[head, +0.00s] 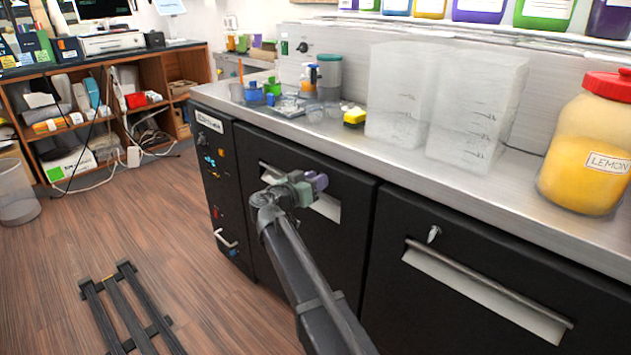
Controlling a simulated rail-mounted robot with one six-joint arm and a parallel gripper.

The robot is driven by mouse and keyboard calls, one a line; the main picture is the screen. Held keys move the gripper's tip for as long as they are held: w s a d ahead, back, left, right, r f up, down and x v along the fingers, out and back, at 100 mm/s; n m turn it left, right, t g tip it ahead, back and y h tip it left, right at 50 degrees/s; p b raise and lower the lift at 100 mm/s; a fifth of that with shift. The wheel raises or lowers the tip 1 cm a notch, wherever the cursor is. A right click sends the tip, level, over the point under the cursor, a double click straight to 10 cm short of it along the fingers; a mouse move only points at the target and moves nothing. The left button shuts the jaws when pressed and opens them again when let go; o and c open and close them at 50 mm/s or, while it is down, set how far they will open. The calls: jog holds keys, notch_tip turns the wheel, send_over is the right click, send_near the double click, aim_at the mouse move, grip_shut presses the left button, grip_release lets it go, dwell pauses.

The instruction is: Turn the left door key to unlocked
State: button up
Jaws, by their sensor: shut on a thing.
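The left door (345,245) is a black cabinet front under the steel counter, with a pale handle recess (328,206) partly behind my gripper. My gripper (318,183), with greenish and purple parts at its end, is at the upper right part of this door. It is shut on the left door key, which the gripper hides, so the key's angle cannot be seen. The right door (410,290) has its own silver key (433,234) in its lock, apart from my gripper, above a long bar handle (485,280). Both doors look closed.
On the counter (330,130) stand two clear square containers (478,110), a lemon jar (590,145) with a red lid, a yellow sponge (354,117) and several small bottles and cups. A dark metal rail (130,305) lies on the wooden floor, which is otherwise open at left.

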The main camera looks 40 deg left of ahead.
jog(key=n, duration=1.2)
jog(key=shift+n, duration=1.9)
jog(key=o, duration=0.9)
